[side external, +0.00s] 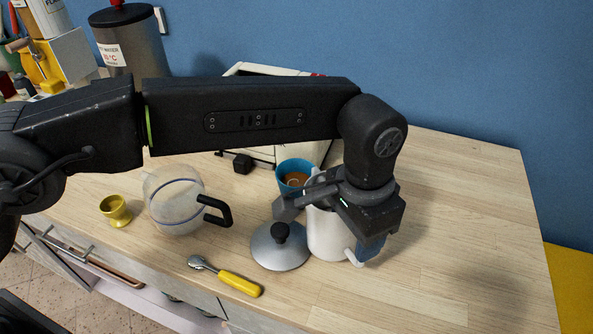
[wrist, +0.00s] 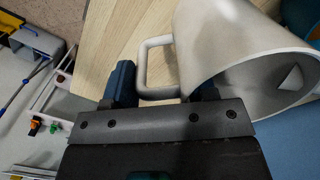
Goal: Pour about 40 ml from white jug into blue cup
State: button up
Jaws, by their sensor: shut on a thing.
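The white jug (side external: 327,235) is at the middle right of the worktop, just in front of the blue cup, and looks roughly upright. Whether its base touches the wood is unclear. My gripper (side external: 366,246) is shut on the jug's handle, at the jug's right side; my wrist hides much of the rim. In the wrist view, the jug (wrist: 232,40) fills the upper right and its handle passes between the fingers of my gripper (wrist: 163,88). The blue cup (side external: 293,164) stands upright behind the jug with something brown inside, partly hidden by my gripper.
A silver lid with black knob (side external: 280,250) lies close left of the jug. A clear pitcher (side external: 175,205), a brass cup (side external: 116,210) and a yellow-handled scoop (side external: 238,283) are farther left. A white box (side external: 318,150) stands behind. The worktop (side external: 465,225) is clear at right.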

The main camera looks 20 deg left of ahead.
jog(key=shift+w+a+r+g+h, duration=0.35)
jog(key=shift+a+r+g+h, duration=0.1)
jog(key=shift+r+h, duration=0.1)
jog(key=shift+w+a+r+g+h, duration=0.3)
jog(key=shift+w+r+g+h, duration=0.05)
jog(key=shift+r+g+h, duration=0.15)
jog(key=w+a+r+g+h, duration=0.1)
jog(key=w+a+g+h, duration=0.1)
jog(key=shift+w+a+r+g+h, duration=0.25)
jog(key=shift+w+a+r+h, duration=0.05)
jog(key=shift+a+r+h, duration=0.1)
jog(key=shift+w+a+r+g+h+p, duration=0.2)
jog(key=shift+a+r+g+h, duration=0.1)
jog(key=shift+r, duration=0.15)
jog(key=shift+w+a+r+g+h+p, duration=0.2)
jog(key=shift+r+g+h, duration=0.1)
jog(key=shift+r, duration=0.15)
dwell(1.1)
jog(key=shift+w+a+r+g+h+p, duration=0.2)
jog(key=shift+w+a+g+h+p, duration=0.4)
jog(key=shift+g+h+p, duration=0.2)
dwell(3.5)
